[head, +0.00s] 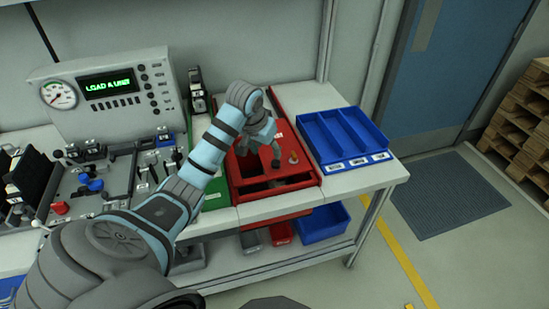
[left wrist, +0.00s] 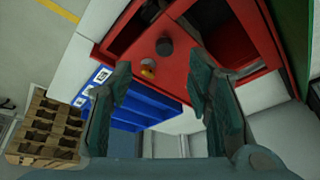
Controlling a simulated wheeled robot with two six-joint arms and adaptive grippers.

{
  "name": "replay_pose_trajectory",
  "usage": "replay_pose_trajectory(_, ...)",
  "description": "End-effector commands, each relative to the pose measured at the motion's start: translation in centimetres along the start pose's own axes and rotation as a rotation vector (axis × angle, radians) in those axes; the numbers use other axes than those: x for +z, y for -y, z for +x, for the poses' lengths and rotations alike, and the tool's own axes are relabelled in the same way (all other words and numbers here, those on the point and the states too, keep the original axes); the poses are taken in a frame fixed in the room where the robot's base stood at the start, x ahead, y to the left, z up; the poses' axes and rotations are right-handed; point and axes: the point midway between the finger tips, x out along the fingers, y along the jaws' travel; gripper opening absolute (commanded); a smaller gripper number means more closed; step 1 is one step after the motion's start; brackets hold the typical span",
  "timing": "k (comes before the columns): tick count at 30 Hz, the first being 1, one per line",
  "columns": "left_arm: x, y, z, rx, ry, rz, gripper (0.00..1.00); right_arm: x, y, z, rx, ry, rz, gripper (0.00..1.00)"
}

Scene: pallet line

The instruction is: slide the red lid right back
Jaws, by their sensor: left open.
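The red box (head: 306,183) stands on the bench, with a red lid (head: 287,142) on its top. Dark openings show in the box's top at the left and front, so the lid does not cover all of it. My right gripper is out of view.
A blue compartment tray (head: 369,160) sits close on the right of the red box. A green surface (head: 216,192) lies on its left. A gauge panel (head: 106,90) and fixtures stand farther left. Below is a shelf with a blue bin (head: 322,222).

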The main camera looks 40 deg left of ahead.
Motion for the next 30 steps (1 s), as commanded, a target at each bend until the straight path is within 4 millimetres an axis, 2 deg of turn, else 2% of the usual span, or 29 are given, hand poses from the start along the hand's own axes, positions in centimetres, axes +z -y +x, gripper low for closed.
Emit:
replay_pose_trajectory(2, -1.4, 0.9, -1.3, 0.007, -0.009, -0.027, 0.46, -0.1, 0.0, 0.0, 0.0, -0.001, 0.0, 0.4)
replay_pose_trajectory(5, -1.7, 1.1, -0.7, 0.013, -0.007, -0.038, 0.46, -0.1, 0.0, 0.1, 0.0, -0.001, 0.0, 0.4)
replay_pose_trajectory(8, -1.6, 1.0, 1.5, 0.013, -0.005, -0.037, 0.46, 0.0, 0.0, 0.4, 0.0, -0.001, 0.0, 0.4)
replay_pose_trajectory(15, -1.6, 0.9, 8.8, 0.013, -0.006, -0.038, 0.46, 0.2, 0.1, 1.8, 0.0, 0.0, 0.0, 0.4)
replay_pose_trajectory(19, -1.7, 0.9, 11.5, 0.012, -0.007, -0.037, 0.46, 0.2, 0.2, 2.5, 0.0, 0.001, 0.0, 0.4)
replay_pose_trajectory(24, -1.8, 0.9, 12.7, 0.01, -0.009, -0.035, 0.46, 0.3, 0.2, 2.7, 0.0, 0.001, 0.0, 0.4)
replay_pose_trajectory(30, -1.8, 0.9, 12.7, 0.01, -0.009, -0.034, 0.46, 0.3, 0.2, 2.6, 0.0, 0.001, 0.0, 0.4)
